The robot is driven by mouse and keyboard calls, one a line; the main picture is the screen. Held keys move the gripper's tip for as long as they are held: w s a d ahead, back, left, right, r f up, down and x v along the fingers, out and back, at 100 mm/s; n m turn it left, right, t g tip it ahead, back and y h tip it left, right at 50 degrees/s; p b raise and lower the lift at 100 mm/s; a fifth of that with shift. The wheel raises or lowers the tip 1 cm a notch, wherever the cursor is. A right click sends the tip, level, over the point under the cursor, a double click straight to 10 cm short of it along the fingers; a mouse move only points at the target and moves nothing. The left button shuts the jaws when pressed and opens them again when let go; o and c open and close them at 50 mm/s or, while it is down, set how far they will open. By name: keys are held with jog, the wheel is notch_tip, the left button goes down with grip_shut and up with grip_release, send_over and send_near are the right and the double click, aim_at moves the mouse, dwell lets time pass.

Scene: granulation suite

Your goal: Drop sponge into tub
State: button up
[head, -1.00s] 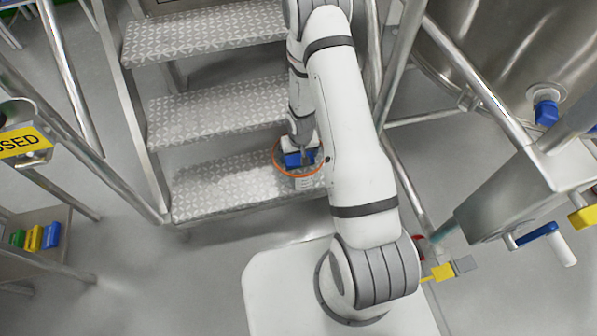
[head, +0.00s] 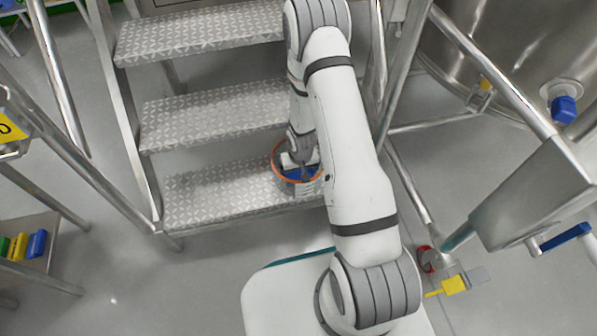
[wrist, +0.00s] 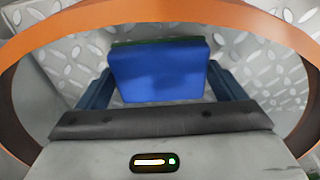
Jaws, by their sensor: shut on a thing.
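The tub, a pale container with an orange rim (wrist: 88,17), stands on the lowest metal step; it also shows in the head view (head: 274,161). My gripper (head: 303,172) is down at the tub, with the rim around it in both views. In the wrist view, my gripper (wrist: 165,92) is shut on the blue sponge (wrist: 158,70), which sits between the two dark fingers. The sponge has a dark green edge along its far side. In the head view my arm and gripper hide most of the sponge and part of the tub.
Metal treads (head: 215,110) rise behind the tub, with rails on both sides. A shelf at the left (head: 30,262) holds green, yellow and blue blocks. A steel vessel (head: 490,60) and a blue-handled valve (head: 560,238) stand at the right.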

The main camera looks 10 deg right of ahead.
jog(key=o, duration=0.8)
jog(key=shift+f, duration=0.1)
jog(key=shift+c, duration=0.2)
jog(key=s+r+p, duration=0.3)
jog(key=r+p, duration=0.2)
jog(key=r, duration=1.2)
jog(key=s+r+p, duration=0.3)
jog(key=r+p, duration=0.2)
jog(key=r, duration=1.3)
jog(key=s+r, duration=1.3)
jog(key=s, duration=0.1)
jog(key=shift+s+a, duration=0.15)
jog(key=shift+s, duration=0.25)
jog(key=shift+r, duration=0.1)
